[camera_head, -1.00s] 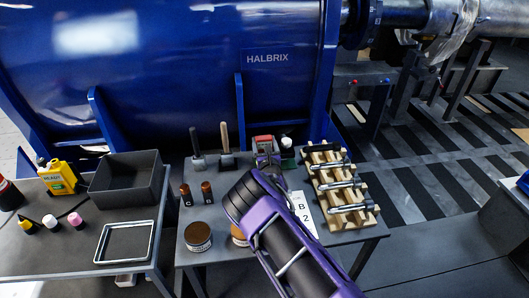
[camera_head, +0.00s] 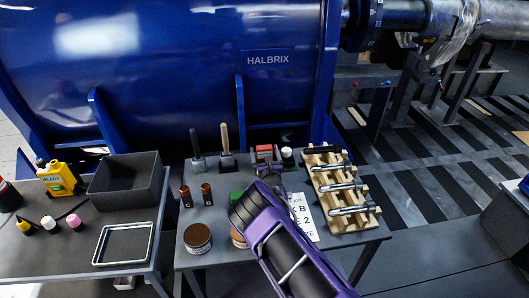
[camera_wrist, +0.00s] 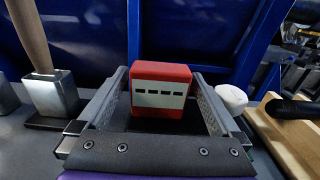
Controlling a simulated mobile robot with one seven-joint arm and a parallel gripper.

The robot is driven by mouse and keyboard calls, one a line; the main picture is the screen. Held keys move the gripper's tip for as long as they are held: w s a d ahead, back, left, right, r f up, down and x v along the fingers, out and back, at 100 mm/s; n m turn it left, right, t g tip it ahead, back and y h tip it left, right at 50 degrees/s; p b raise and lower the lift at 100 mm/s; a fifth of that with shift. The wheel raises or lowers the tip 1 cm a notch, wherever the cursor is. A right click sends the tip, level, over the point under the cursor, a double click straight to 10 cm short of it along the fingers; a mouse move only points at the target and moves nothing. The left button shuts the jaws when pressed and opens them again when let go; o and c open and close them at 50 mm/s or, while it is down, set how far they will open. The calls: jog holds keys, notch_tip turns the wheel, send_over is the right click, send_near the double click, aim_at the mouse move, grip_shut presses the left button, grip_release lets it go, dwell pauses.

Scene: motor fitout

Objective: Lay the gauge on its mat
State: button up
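The gauge appears to be the red block with a pale, dark-marked face (camera_wrist: 160,95). In the head view it stands upright near the back of the right-hand table (camera_head: 264,152). My gripper (camera_wrist: 163,85) has its two fingers apart on either side of it in the wrist view, with narrow gaps showing. In the head view my gripper (camera_head: 268,172) is in front of the gauge. A dark flat patch (camera_wrist: 143,125) shows at the gauge's foot; I cannot tell whether it is the mat.
Two handled tools (camera_head: 226,150) stand left of the gauge, and a white-capped bottle (camera_head: 288,155) stands close on its right. A wooden rack (camera_head: 345,218) holds metal tools. Brown bottles (camera_head: 186,196), a round tin (camera_head: 198,237) and a green thing (camera_head: 235,197) are nearby.

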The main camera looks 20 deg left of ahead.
jog(key=shift+s+r, duration=0.1)
jog(key=shift+r, duration=0.05)
jog(key=p+v, duration=0.3)
jog(key=v, duration=0.8)
jog(key=shift+s+d, duration=0.25)
jog(key=shift+s, duration=0.1)
